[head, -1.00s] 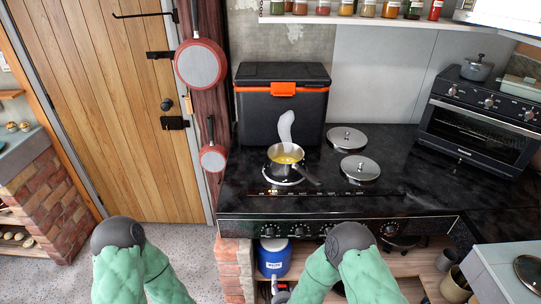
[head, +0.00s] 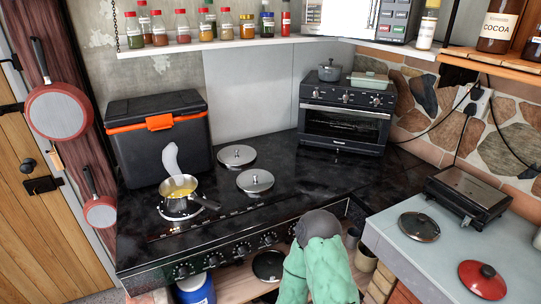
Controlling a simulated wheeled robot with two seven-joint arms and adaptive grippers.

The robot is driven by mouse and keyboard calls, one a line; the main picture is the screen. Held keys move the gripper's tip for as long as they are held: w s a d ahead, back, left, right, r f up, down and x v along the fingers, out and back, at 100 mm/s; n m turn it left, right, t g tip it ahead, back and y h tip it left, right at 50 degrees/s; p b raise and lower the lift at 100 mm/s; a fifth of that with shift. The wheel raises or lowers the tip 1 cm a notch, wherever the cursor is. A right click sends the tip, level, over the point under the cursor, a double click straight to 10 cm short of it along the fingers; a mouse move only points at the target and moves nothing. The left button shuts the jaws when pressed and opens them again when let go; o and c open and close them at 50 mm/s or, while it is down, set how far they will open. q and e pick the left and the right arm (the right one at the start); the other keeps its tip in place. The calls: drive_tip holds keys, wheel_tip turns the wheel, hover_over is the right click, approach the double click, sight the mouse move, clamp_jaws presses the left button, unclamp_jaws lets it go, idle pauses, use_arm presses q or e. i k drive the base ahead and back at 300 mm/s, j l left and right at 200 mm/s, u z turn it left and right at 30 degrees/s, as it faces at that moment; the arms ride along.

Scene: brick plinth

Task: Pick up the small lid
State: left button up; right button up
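Several lids are in view, and I cannot tell which one the task calls the small lid. Two round steel lids lie on the black hob, a rear one (head: 237,156) and a front one (head: 255,181). My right arm, green with a dark rounded joint, rises at the bottom centre, in front of the hob's edge. Its fingers do not show. My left arm is out of view.
A steaming saucepan (head: 179,187) stands on the hob's left burner, before a black cooler box (head: 160,135). A toaster oven (head: 345,120) stands at the back right. A dark grill (head: 468,197) with a cable sits on the grey counter. The black worktop right of the lids is clear.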

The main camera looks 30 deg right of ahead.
sight(418, 227)
drive_tip(key=z, duration=2.15)
drive_tip(key=i+u, duration=0.35)
